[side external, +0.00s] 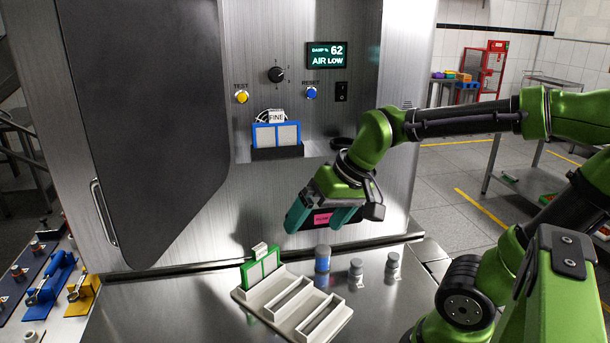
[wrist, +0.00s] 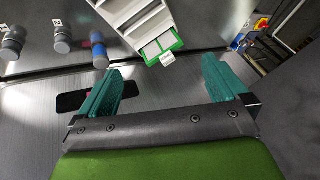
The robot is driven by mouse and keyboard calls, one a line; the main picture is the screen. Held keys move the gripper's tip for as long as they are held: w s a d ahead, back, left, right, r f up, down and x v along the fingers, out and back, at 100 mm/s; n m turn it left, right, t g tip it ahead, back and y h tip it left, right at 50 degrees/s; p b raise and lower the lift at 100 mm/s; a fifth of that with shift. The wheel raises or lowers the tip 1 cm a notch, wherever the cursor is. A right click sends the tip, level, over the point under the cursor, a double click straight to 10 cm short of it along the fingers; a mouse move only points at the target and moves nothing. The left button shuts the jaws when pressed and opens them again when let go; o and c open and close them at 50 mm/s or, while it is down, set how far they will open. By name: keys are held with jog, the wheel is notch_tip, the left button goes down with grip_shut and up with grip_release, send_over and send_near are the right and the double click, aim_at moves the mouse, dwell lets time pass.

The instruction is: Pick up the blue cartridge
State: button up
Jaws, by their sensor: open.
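The blue cartridge (side external: 277,136) is a blue frame with pale panels and a FINE tag. It stands upright in a dark holder on the machine's front ledge, in the side view; I do not see it in the wrist view. My gripper (side external: 318,222) is below and to the right of it, apart from it, above the counter. In the wrist view my gripper (wrist: 162,68) has its two teal fingers wide apart. A dark piece with a pink label shows by the fingers in the side view; I cannot tell what it is.
A white slotted rack (side external: 254,307) on the counter holds a green cartridge (side external: 262,268); the other slots look empty. A blue-grey cylinder (side external: 322,259) and two small grey cylinders stand to its right. The machine's knob (side external: 276,74) and buttons are above the ledge.

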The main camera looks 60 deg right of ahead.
jog(key=shift+n+t+y, duration=0.4)
jog(key=shift+n+t, duration=0.2)
jog(key=shift+t, duration=0.3)
jog(key=s+a, duration=0.1)
jog(key=s+a+r, duration=0.1)
jog(key=s+a, duration=0.1)
jog(key=shift+a+r, duration=0.15)
jog(key=shift+r, duration=0.05)
jog(key=shift+c, duration=0.8)
jog(key=shift+s+a+r, duration=0.1)
jog(key=shift+r, duration=0.1)
jog(key=c, duration=0.4)
jog(key=shift+o, duration=0.2)
jog(key=g+h, duration=0.2)
jog(key=g, duration=0.1)
send_near(324, 249)
jog(key=s+v, duration=0.1)
jog(key=v, duration=0.5)
jog(key=w+f+n, duration=0.1)
jog(key=f, duration=0.2)
jog(key=w+f+n, duration=0.2)
jog(key=f, duration=0.2)
jog(key=w+f+n, duration=0.1)
jog(key=w+f, duration=0.1)
jog(key=f, duration=0.2)
jog(key=shift+w+d+n, duration=0.25)
jog(key=shift+n, duration=0.05)
jog(key=shift+a+x, duration=0.2)
jog(key=shift+x, duration=2.45)
